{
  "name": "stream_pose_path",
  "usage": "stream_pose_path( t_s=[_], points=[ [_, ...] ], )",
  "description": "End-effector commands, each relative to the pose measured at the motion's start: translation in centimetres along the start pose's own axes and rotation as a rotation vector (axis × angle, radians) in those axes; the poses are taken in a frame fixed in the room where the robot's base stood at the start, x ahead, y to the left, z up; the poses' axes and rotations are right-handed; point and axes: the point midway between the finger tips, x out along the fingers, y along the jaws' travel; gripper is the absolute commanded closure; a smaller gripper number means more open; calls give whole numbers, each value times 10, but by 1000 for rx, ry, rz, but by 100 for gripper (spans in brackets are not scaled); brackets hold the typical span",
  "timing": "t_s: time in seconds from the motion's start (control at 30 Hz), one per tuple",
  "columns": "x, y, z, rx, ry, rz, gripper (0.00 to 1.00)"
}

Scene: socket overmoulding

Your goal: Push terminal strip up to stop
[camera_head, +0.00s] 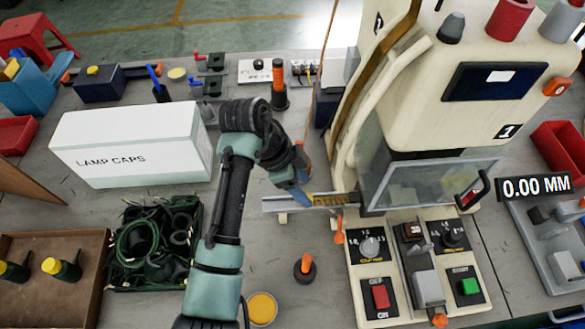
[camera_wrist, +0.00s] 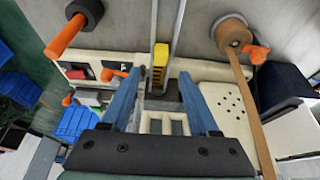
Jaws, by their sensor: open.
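The yellow terminal strip (camera_head: 329,200) lies in a narrow metal rail (camera_head: 280,205) that runs to the clear guard of the cream machine. In the wrist view the strip (camera_wrist: 160,58) sits between the two walls of the rail. My gripper (camera_head: 303,194) is at the left end of the strip, over the rail. In the wrist view its two blue fingers (camera_wrist: 158,76) are apart, one on each side of the rail's line, with nothing held between them. I cannot tell whether a finger touches the strip. I cannot make out the stop.
The cream machine (camera_head: 455,120) with its clear guard (camera_head: 430,184) stands right of the rail, with a control panel (camera_head: 372,262) in front. A white lamp caps box (camera_head: 130,145) and a dark cable crate (camera_head: 150,285) stand left. An orange-topped post (camera_head: 305,266) stands in front of the rail.

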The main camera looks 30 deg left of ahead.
Motion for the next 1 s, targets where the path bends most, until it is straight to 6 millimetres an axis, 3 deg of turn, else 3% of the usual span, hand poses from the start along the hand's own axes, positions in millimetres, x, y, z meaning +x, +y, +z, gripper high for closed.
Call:
stream_pose_path(
  t_s=[0.1,0.3,0.7,1.0],
  points=[
    [21,1,0,0,0,3,39],
    [41,0,0,1,0,1,39],
    [46,0,0,1,0,0,39],
    [46,0,0,0,0,0,93]
  ],
)
